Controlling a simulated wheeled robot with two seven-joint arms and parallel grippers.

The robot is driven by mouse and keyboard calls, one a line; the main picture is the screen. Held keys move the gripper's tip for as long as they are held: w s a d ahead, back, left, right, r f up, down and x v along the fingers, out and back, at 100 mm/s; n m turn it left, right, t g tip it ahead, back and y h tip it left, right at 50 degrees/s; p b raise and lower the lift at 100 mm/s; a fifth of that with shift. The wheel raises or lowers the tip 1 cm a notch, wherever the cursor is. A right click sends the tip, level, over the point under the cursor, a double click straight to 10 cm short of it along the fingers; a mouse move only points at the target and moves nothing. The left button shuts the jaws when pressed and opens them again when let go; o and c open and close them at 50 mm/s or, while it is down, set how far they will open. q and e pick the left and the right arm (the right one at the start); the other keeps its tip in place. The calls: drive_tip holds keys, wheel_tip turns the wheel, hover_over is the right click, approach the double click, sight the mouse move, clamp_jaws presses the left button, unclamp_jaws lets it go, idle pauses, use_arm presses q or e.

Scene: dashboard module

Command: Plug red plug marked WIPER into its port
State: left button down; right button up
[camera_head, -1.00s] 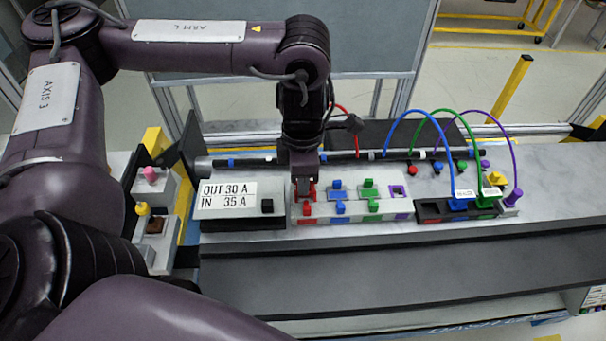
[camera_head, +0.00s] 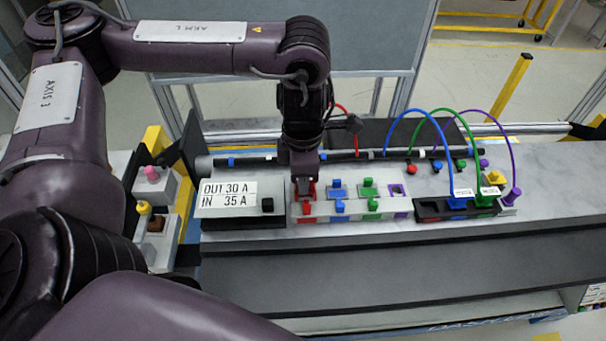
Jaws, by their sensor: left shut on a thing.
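My left gripper (camera_head: 304,192) points down over the left end of a light grey block (camera_head: 355,217). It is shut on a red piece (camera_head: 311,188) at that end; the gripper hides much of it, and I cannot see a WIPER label. A red cable (camera_head: 352,120) curves up behind the gripper. A black port block (camera_head: 427,204) stands to the right, with a red-marked place (camera_head: 430,218) at its left. A blue plug (camera_head: 458,201) and a green plug (camera_head: 485,199) with white tags sit in it. My right gripper is not in view.
A display box (camera_head: 228,198) reading OUT 30 A, IN 35 A stands left of the grey block. Blue and green cables arch over the bench at the right. A dark bar (camera_head: 250,160) runs behind the blocks. The dark front ledge (camera_head: 400,265) is clear.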

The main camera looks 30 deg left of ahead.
use_arm(q)
drive_tip(key=shift+f+b, duration=0.7)
drive_tip(key=shift+f, duration=0.3)
drive_tip(key=c, duration=1.2)
unclamp_jaws()
drive_tip(key=shift+r+p, duration=0.7)
drive_tip(key=shift+r, duration=3.25)
